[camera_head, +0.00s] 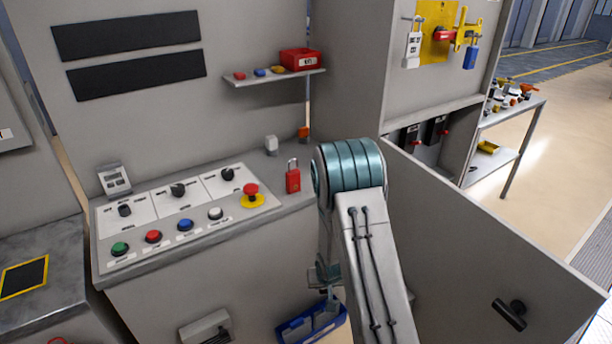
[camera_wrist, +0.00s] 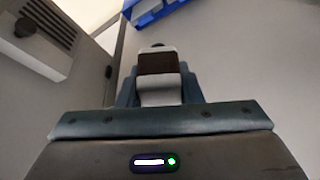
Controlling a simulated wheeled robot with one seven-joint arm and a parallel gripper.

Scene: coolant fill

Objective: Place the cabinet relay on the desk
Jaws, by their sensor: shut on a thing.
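My gripper (camera_wrist: 159,90) is shut on a small block with pale ends and a dark brown middle, the cabinet relay (camera_wrist: 158,64), in the wrist view. The relay sits between the two blue-grey fingers, and its lower part is hidden by the gripper body. In the head view my arm hangs down in front of the desk (camera_head: 262,178), and the gripper end is mostly hidden behind my arm, low above a blue bin. The desk carries a sloped control panel and a flat strip behind it.
A red mushroom button (camera_head: 251,192) is on the panel. A blue bin (camera_head: 325,322) is below. An open cabinet door (camera_head: 470,240) stands to the right.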

